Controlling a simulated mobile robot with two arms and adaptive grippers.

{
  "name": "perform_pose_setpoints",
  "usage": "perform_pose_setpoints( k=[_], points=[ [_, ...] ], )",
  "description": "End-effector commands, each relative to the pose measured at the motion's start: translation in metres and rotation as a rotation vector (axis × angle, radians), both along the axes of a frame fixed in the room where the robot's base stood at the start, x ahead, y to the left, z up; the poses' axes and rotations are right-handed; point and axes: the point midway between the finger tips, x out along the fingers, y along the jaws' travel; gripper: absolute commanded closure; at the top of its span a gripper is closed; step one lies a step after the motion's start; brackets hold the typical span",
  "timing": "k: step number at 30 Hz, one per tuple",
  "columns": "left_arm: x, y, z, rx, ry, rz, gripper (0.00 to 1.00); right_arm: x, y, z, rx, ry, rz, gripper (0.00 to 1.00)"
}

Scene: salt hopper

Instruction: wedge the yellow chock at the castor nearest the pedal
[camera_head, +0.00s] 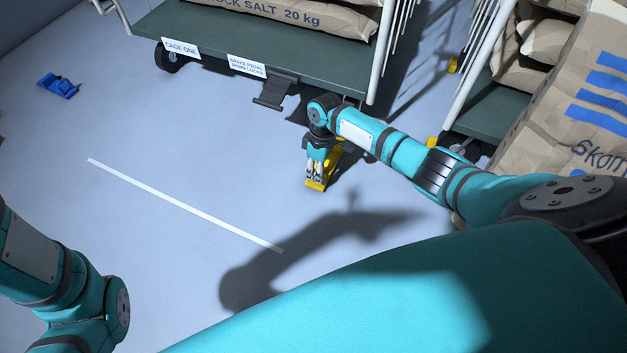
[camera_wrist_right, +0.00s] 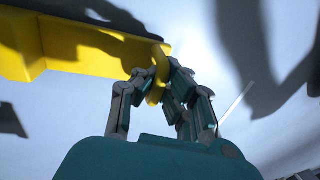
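The yellow chock (camera_head: 331,170) is at my right gripper (camera_head: 315,172), on or just above the floor, in front of the cage's right end. In the right wrist view, the chock (camera_wrist_right: 80,50) reaches in from the upper left, and my right gripper's fingers (camera_wrist_right: 163,85) close around its yellow grip. The dark pedal (camera_head: 275,90) hangs at the cage's front edge, left of the chock. My right arm covers the area under the cage's right corner, so a castor there is mostly hidden. The left castor (camera_head: 170,57) shows clearly. My left gripper is out of view.
The cage deck (camera_head: 310,70) holds salt sacks. A second cage (camera_head: 490,105) with sacks stands at right, with yellow pieces (camera_head: 452,65) by its wheels. A blue object (camera_head: 58,86) lies far left. A white line (camera_head: 180,203) crosses clear floor.

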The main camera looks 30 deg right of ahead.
Motion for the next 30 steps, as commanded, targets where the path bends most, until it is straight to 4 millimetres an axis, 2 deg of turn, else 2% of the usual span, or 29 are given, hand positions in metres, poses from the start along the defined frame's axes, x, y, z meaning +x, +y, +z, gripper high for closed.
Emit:
perform_pose_setpoints(
  k=[30],
  points=[
    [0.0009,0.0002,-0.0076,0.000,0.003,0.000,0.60,0.0090,-0.0104,-0.0022,0.000,-0.002,0.000,1.00]
  ],
)
